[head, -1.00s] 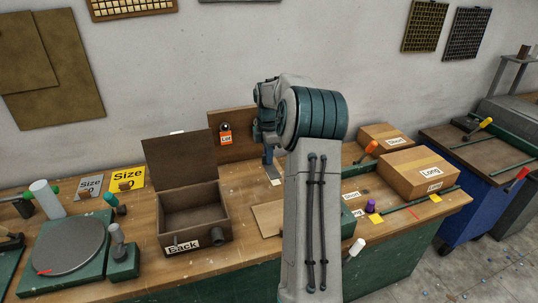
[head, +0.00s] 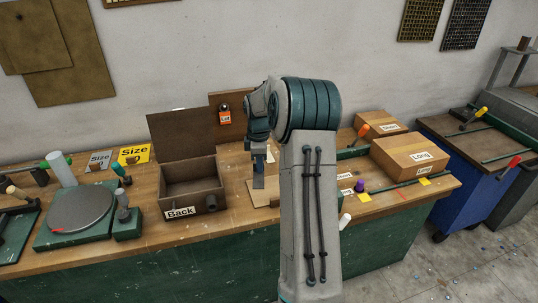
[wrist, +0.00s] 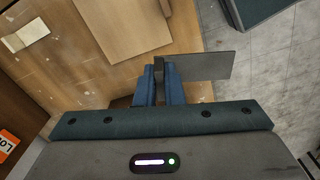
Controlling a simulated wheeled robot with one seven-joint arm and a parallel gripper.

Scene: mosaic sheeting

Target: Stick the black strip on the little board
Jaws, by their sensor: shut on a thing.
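My gripper (wrist: 158,88) is shut on a thin dark grey-black strip (wrist: 208,66), which sticks out to the right of the fingertips in the wrist view. In the head view my gripper (head: 259,160) points down over the bench, with the strip (head: 258,181) hanging below the fingers. A light wooden board (wrist: 120,28) lies flat on the bench just beyond the fingertips in the wrist view. In the head view this board (head: 270,197) is partly hidden by my arm. I cannot tell the strip's height above the bench.
An open brown box (head: 192,188) labelled "Back" stands left of my gripper. An upright brown board with an orange tag (head: 225,117) stands behind. A turntable (head: 80,210) is at far left. Cartons marked "Long" (head: 410,158) and "Short" sit right, near a purple knob (head: 360,186).

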